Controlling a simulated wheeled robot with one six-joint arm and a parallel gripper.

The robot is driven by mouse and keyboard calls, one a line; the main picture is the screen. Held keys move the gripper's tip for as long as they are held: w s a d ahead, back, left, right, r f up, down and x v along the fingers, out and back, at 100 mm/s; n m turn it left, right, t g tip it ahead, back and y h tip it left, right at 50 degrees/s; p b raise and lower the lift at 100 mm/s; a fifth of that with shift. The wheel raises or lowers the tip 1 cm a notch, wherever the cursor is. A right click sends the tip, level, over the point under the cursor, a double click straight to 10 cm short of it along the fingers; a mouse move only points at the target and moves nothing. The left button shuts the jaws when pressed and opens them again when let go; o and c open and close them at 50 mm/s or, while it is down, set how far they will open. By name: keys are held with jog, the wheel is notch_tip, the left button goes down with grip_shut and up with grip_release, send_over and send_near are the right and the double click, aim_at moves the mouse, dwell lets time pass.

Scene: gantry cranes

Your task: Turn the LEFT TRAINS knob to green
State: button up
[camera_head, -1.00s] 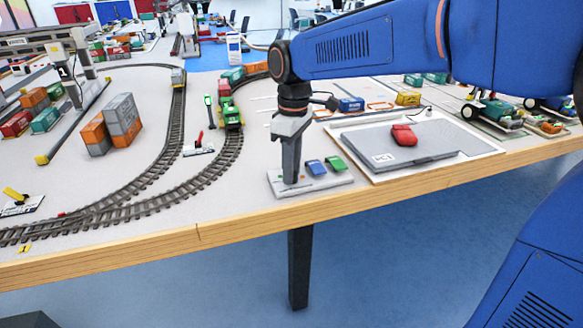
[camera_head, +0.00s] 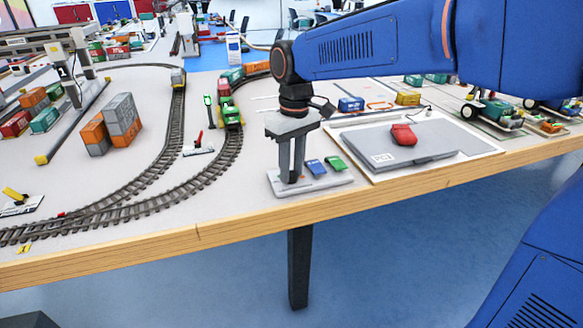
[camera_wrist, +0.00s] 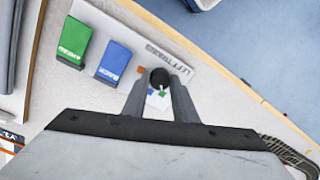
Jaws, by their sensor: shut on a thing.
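The LEFT TRAINS knob (camera_wrist: 159,76) is small, round and black. It stands on a light grey control plate (camera_head: 325,183) at the table's front edge. Its label (camera_wrist: 166,54) is partly readable in the wrist view. My gripper (camera_head: 292,172) points straight down over the plate, and its two fingers are shut on the knob, one on each side (camera_wrist: 159,84). Small blue (camera_wrist: 149,91) and green marks (camera_wrist: 163,93) show on the plate between the fingers, and an orange mark (camera_wrist: 140,70) lies beside the knob. A pale pointer on the knob seems to lie near the green mark, but is too small to be sure.
A blue rocker (camera_head: 315,167) and a green rocker (camera_head: 335,163) sit on the same plate, right of my gripper. A grey laptop-like case (camera_head: 420,150) with a red object (camera_head: 403,135) lies further right. Train tracks (camera_head: 225,150) run to the left.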

aim_at(295, 172)
jog(key=o, duration=1)
jog(key=shift+o, duration=0.2)
notch_tip(295, 172, up, 17)
jog(key=shift+w+d+r, duration=0.2)
jog(key=shift+w+d, duration=0.1)
jog(key=shift+d, duration=0.1)
jog(key=s+d+f+m+t, duration=0.1)
jog(key=s+d+f, duration=0.2)
jog(key=d, duration=0.2)
jog(key=s+d+f+m+t, duration=0.1)
jog(key=s+d+f+m, duration=0.15)
jog(key=d, duration=0.35)
jog(key=s+d+f+m, duration=0.1)
jog(key=s+d+f, duration=0.2)
jog(key=s+d, duration=0.15)
jog(key=s+d+f+m+t, duration=0.3)
jog(key=s+d+f, duration=0.7)
jog(key=f, duration=0.4)
jog(key=shift+s+d+f, duration=0.2)
jog(key=shift+s+d, duration=0.1)
jog(key=shift+s, duration=0.5)
